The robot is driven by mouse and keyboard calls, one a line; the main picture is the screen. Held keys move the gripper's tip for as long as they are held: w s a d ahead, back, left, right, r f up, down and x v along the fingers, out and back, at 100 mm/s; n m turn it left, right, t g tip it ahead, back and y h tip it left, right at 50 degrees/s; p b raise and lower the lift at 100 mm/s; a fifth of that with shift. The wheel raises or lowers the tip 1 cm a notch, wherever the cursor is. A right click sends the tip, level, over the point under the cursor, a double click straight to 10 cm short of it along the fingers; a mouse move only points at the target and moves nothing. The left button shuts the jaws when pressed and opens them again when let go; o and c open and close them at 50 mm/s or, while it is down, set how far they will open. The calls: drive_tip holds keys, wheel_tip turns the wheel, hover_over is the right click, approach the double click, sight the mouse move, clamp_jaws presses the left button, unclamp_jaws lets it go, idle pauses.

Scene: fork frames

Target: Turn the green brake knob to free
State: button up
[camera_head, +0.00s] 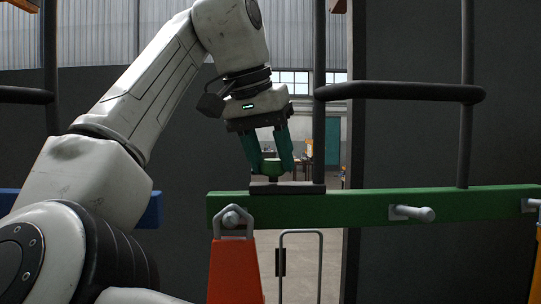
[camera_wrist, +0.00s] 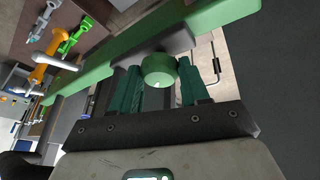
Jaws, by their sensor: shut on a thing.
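The green brake knob (camera_head: 271,166) stands on a dark mount (camera_head: 288,188) on top of a green beam (camera_head: 330,208) in the head view. In the wrist view the knob (camera_wrist: 158,69) shows as a round green disc with a small pale mark near its lower rim. My gripper (camera_head: 270,164) points down at the knob from above, with one dark green finger on each side of it. It is shut on the knob. In the wrist view my gripper's fingers (camera_wrist: 160,88) partly hide the knob's sides. Any free or locked marking cannot be made out.
A black upright post (camera_head: 319,110) with a side bar (camera_head: 400,92) stands just right of my gripper. Grey pegs (camera_head: 412,213) stick out of the beam. An orange-red piece (camera_head: 235,270) hangs at the beam's left end. A blue beam (camera_head: 150,210) lies behind my arm.

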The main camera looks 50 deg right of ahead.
drive_tip(key=m+g, duration=0.1)
drive_tip(key=m, duration=0.2)
drive_tip(key=shift+w+m, duration=0.15)
drive_tip(key=shift+m, duration=0.25)
drive_tip(key=shift+w+d+m+g+y, duration=0.1)
drive_tip(key=shift+m+g+y, duration=0.3)
drive_tip(key=shift+m, duration=0.55)
drive_tip(key=shift+m+g+y, duration=0.2)
drive_tip(key=shift+m+g, duration=0.3)
drive_tip(key=shift+m, duration=0.45)
drive_tip(key=o, duration=1.1)
drive_tip(key=shift+c, duration=0.2)
